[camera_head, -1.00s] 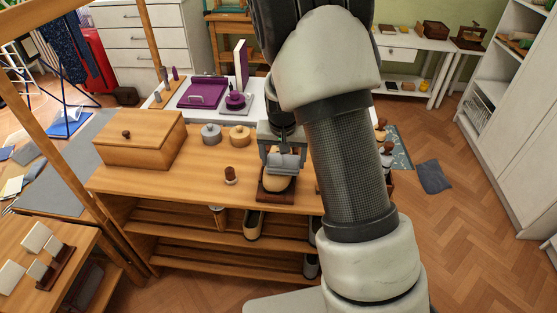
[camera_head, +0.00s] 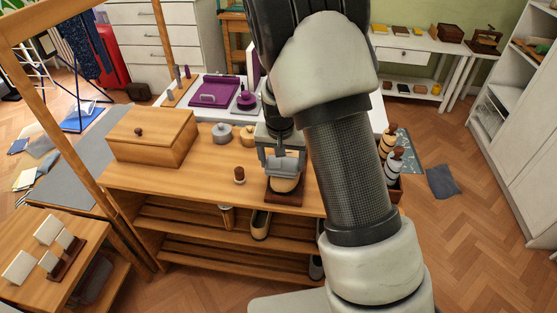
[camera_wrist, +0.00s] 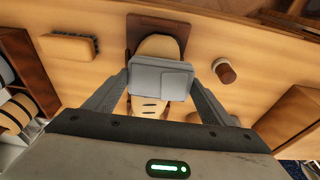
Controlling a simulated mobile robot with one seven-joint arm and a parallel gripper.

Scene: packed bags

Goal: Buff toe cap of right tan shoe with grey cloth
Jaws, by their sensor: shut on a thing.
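A tan shoe (camera_head: 285,186) sits on a dark brown stand (camera_head: 284,197) on the wooden bench top. In the wrist view the tan shoe (camera_wrist: 160,46) shows beyond and below my gripper, on the brown stand (camera_wrist: 133,30). My gripper (camera_head: 281,160) is shut on a folded grey cloth (camera_wrist: 160,78), which lies across the shoe's upper. The cloth (camera_head: 287,166) hides part of the shoe. I cannot tell whether the cloth presses on the leather.
A brush (camera_wrist: 68,46) lies beside the stand in the wrist view. Shoes sit on the shelf below.

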